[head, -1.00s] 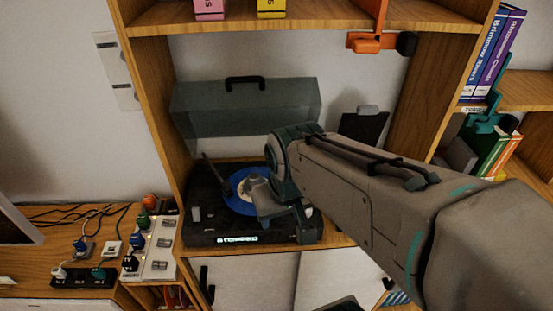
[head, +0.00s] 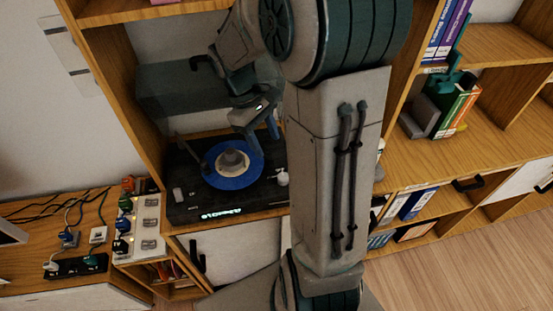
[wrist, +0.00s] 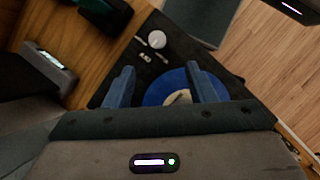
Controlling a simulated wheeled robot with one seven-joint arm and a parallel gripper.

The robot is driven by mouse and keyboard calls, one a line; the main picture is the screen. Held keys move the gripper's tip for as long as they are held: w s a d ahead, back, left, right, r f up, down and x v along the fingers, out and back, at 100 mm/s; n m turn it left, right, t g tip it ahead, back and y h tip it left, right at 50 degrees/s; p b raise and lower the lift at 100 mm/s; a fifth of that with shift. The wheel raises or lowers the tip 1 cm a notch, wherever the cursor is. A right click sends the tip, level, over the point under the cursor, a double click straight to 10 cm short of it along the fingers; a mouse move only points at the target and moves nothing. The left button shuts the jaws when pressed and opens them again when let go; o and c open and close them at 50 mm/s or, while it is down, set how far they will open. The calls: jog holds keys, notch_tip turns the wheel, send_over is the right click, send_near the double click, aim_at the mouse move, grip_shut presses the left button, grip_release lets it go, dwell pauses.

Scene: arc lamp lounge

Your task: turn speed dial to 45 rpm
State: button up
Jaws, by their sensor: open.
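The black turntable (head: 180,209) sits on a cabinet shelf with a blue record (head: 228,181) on it. A small pale round knob, seemingly the speed dial (head: 282,179), stands at the deck's right side; its setting is too small to read. It also shows in the wrist view (wrist: 156,40), beyond the fingers, with small white marks beside it. My gripper (head: 262,134) is open and empty, above the back of the record, behind and apart from the dial. In the wrist view its two blue fingers (wrist: 164,80) stand apart over the deck and record.
The turntable's clear lid (head: 180,88) stands raised behind. Cabinet walls (head: 118,95) flank the shelf, and an upper shelf hangs above. A power strip (head: 148,226) and plugs lie at left.

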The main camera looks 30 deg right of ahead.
aim_at(283, 176)
jog(key=x, duration=1.2)
jog(key=shift+d+f+p, duration=0.1)
jog(key=shift+d+p, duration=0.1)
jog(key=shift+p, duration=0.1)
jog(key=c, duration=1)
